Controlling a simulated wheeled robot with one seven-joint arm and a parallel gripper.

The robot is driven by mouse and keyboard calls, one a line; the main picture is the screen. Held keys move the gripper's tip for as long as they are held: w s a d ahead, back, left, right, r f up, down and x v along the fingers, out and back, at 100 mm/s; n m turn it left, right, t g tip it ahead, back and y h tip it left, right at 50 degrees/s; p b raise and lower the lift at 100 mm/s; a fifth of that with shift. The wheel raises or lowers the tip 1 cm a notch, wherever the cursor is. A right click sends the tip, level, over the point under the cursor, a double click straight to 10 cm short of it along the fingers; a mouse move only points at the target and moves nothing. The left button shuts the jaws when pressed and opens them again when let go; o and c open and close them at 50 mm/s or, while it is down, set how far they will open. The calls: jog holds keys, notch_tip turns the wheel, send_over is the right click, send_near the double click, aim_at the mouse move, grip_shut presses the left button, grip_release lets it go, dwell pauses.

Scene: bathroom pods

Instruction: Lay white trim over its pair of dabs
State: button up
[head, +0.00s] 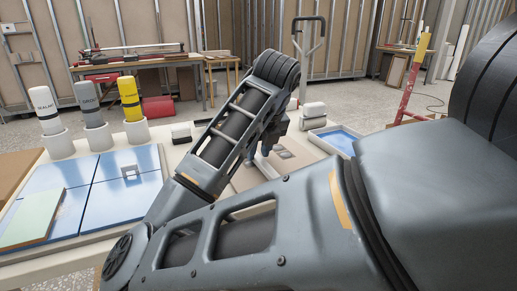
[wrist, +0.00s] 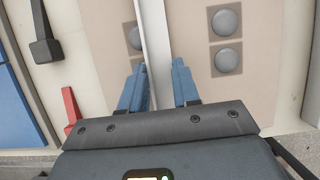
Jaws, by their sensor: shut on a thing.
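The white trim (wrist: 156,45) is a long narrow strip between the blue fingers of my gripper (wrist: 160,88) in the wrist view. My gripper is shut on it. It runs away from me, over or just above a beige board (wrist: 190,25). One pair of round grey dabs, a far one (wrist: 227,20) and a near one (wrist: 228,60), lies on darker squares to the right of the trim. Another grey dab (wrist: 134,38) shows just left of it, with its neighbour mostly hidden by the left finger. I cannot tell the trim's height. In the head view my arm hides most of the gripper.
A black tool (wrist: 45,48), a red tool (wrist: 71,105) and a blue surface (wrist: 20,95) lie left in the wrist view. In the head view, blue tiles (head: 120,205), a green slab (head: 32,217) and several tubes (head: 131,98) stand left; a blue-floored tray (head: 342,140) lies right.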

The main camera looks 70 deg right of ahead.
aim_at(259, 160)
jog(key=shift+f+b, duration=0.3)
dwell(0.5)
jog(key=o, duration=1.1)
jog(key=shift+o, duration=0.5)
jog(key=shift+o, duration=1.2)
jog(key=shift+r, duration=0.1)
jog(key=shift+r+p, duration=1.85)
jog(key=shift+r, duration=1.1)
